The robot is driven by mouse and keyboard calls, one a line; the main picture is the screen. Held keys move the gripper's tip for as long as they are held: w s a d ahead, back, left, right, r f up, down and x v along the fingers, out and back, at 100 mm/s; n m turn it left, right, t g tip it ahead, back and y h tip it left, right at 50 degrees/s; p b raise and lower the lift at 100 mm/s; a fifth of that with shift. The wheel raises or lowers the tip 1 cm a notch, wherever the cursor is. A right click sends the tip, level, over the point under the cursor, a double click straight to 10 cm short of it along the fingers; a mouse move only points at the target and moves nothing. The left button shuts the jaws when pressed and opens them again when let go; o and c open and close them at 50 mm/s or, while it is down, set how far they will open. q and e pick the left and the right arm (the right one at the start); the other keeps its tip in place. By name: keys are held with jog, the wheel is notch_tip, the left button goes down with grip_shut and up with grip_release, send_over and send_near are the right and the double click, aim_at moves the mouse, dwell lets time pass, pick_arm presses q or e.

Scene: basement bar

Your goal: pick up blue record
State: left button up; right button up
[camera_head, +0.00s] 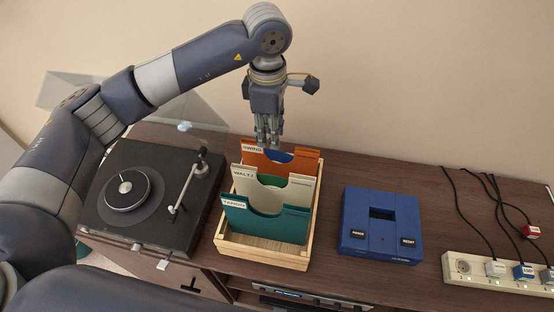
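A wooden crate (228,246) on the dark cabinet holds upright record sleeves: orange (301,161) at the back, white labelled WALTZ (244,184) in the middle, teal (289,227) at the front. A blue record edge (283,157) shows in the notch of the orange sleeve. A green edge (271,181) shows in the white sleeve's notch. My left gripper (268,143) points down over the back of the crate, its fingertips at the orange sleeve's top by the blue record. The fingers look close together; whether they touch the record is unclear. My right gripper is not in view.
A black turntable (130,230) with a tonearm stands left of the crate. A blue box (378,253) with labelled buttons sits to the right. A power strip (495,272) with cables lies at far right. The wall is close behind. Bare cabinet top shows between crate and box.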

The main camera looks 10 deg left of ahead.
aim_at(274, 163)
pick_arm(q)
jog(key=f+p, duration=0.1)
jog(key=f, duration=0.1)
jog(key=f+p, duration=0.1)
jog(key=f, duration=0.2)
jog(key=f+p, duration=0.1)
jog(key=f, duration=0.2)
jog(key=shift+d, duration=0.3)
jog(key=shift+f, duration=0.45)
jog(key=shift+c, duration=0.2)
jog(key=c, duration=0.5)
grip_shut()
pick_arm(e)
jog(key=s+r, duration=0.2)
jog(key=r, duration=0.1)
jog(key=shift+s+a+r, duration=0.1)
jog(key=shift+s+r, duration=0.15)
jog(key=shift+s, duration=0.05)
